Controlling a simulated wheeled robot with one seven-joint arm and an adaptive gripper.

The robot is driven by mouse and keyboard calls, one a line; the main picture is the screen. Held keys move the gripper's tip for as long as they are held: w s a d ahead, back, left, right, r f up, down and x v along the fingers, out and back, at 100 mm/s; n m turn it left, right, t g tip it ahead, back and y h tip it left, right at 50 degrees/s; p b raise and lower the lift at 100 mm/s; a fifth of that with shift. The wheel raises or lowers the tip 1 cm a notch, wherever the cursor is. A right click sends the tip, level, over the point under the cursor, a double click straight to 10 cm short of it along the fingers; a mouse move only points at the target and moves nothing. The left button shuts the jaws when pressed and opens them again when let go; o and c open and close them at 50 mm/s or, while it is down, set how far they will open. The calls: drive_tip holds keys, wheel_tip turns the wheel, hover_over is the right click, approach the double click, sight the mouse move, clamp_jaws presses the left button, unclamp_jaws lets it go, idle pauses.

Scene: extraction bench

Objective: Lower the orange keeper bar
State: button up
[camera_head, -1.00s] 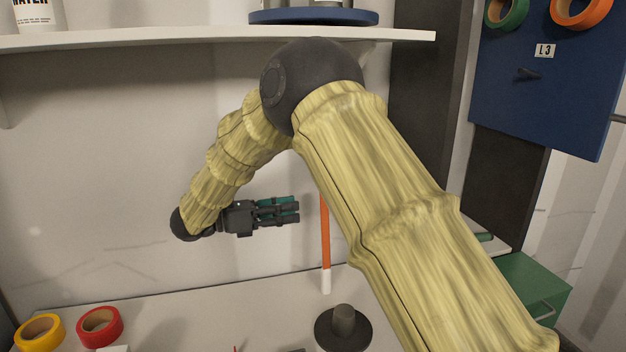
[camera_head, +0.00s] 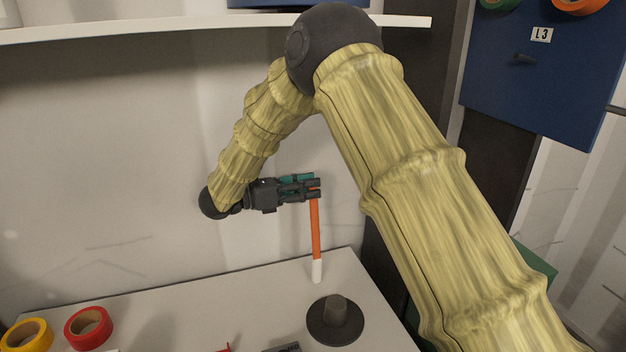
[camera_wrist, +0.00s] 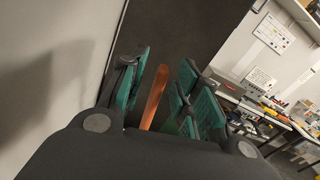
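The orange keeper bar (camera_head: 316,230) stands upright above the bench's back edge, with a white lower end. Its upper end is hidden behind my gripper (camera_head: 312,187) in the head view. My gripper reaches sideways to the right, with its fingertips at the top of the visible orange part.
A dark round base with a post (camera_head: 335,318) stands on the bench (camera_head: 240,300) below the bar. Red tape (camera_head: 88,328) and yellow tape (camera_head: 27,336) lie at the left. A white shelf (camera_head: 180,30) runs above. A blue panel (camera_head: 540,80) is at the right.

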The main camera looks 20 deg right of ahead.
drive_tip(key=shift+s+d+r, duration=0.2)
drive_tip(key=shift+d, duration=0.25)
drive_tip(key=shift+d+f, duration=0.1)
drive_tip(key=shift+d, duration=0.05)
drive_tip(key=shift+w+d+f, duration=0.15)
drive_tip(key=shift+w+f, duration=0.05)
drive_tip(key=shift+w, duration=0.05)
drive_tip(key=shift+s+r, duration=0.1)
clamp_jaws()
